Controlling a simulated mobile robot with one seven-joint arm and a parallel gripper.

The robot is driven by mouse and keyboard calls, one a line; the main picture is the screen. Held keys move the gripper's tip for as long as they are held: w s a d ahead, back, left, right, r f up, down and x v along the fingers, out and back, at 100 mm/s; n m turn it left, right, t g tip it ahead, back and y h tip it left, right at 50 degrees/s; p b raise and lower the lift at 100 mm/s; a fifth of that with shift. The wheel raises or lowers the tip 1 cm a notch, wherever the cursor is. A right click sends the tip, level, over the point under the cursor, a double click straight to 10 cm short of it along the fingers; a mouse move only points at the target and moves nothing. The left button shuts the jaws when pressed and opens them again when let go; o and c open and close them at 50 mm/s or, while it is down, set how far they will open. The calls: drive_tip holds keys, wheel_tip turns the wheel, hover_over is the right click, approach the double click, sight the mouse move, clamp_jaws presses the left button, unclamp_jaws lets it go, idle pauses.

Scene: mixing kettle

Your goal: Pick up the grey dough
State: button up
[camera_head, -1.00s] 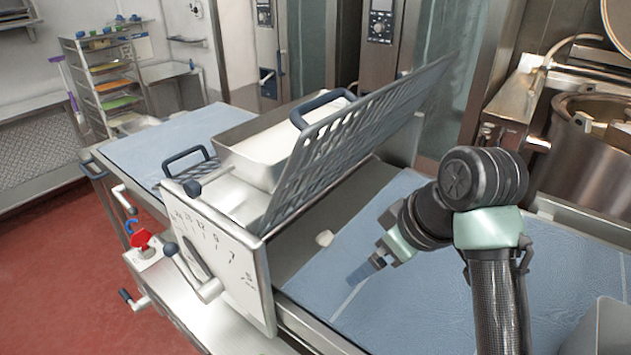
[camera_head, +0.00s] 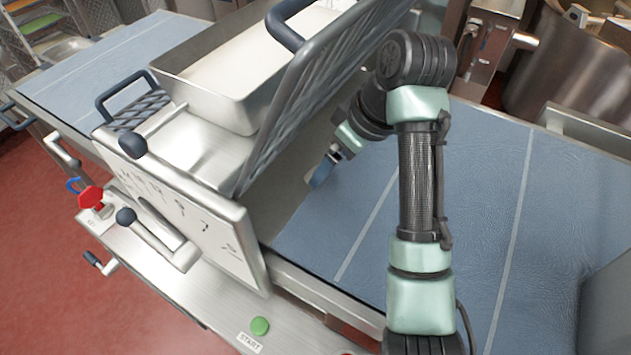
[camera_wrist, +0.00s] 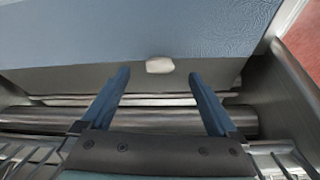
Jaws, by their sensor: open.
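The grey dough (camera_wrist: 159,64) is a small, pale, rounded lump in the wrist view. It lies on the flat surface at the edge of the blue belt, beside the metal rollers. My gripper (camera_wrist: 158,79) is open. Its two blue fingers point toward the dough, which appears centred between and just beyond the fingertips, with nothing held. In the head view my gripper (camera_head: 322,172) is low beside the raised grid guard; the dough is mostly or fully hidden there.
The raised grid guard (camera_head: 300,90) stands close left of my gripper. A metal roller (camera_wrist: 180,118) runs across the wrist view, and a side wall (camera_wrist: 285,95) is at its right. The blue belt (camera_head: 470,190) is clear on the right. A metal tray (camera_head: 205,90) sits on the machine.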

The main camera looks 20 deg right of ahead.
sight(325, 187)
drive_tip(key=shift+p+x, duration=1)
drive_tip(key=shift+x, duration=1.7)
drive_tip(key=c, duration=1.4)
